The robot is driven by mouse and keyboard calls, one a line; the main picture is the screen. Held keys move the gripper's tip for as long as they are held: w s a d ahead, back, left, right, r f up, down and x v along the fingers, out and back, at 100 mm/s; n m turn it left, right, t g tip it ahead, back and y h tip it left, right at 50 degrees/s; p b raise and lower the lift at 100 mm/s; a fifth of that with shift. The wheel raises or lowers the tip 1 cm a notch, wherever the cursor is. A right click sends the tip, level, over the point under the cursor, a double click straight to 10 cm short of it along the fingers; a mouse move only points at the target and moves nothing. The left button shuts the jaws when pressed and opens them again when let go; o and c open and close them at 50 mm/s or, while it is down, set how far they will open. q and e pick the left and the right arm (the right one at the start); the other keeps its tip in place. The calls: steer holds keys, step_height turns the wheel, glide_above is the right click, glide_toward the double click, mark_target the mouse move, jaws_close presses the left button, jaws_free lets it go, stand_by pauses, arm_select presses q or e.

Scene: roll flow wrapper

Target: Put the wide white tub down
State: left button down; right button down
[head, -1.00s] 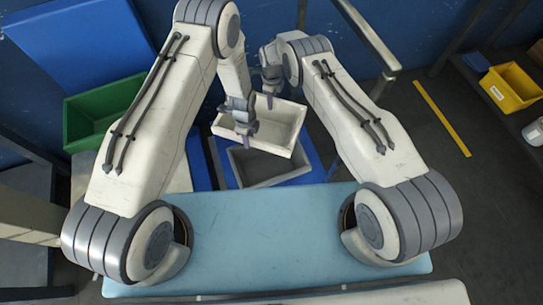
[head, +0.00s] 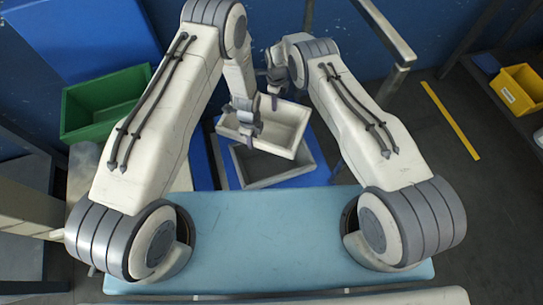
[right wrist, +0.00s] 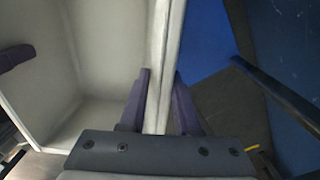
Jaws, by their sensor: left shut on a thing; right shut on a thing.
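The wide white tub (head: 287,113) is open-topped and empty, and looks roughly level in the head view. My left gripper (head: 246,132) is shut on its near left wall. My right gripper (head: 276,88) is shut on its far wall. In the right wrist view, the tub's wall (right wrist: 160,65) stands between the two fingers of the right gripper (right wrist: 158,105), with the pale inside to the left. The tub overlaps a grey tub (head: 270,170) in the head view; I cannot tell whether they touch.
The grey tub sits on a blue surface (head: 322,172). A green bin (head: 105,100) is at the left. A light blue top (head: 265,235) lies clear in front. A metal rail (head: 380,30) rises at the back right. A yellow bin (head: 520,88) is far right.

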arm_select(q)
steer(key=shift+f, duration=0.5)
arm_select(e)
steer(key=shift+f, duration=0.5)
arm_select(q)
steer(key=c, duration=0.6)
jaws_free()
arm_select(e)
steer(key=c, duration=0.6)
jaws_free()
arm_select(q)
steer(key=shift+r, duration=0.1)
step_height(320, 180, up, 12)
steer(key=shift+f, duration=0.1)
arm_select(e)
steer(key=shift+r, duration=0.15)
step_height(320, 180, up, 12)
steer(key=shift+f, duration=0.1)
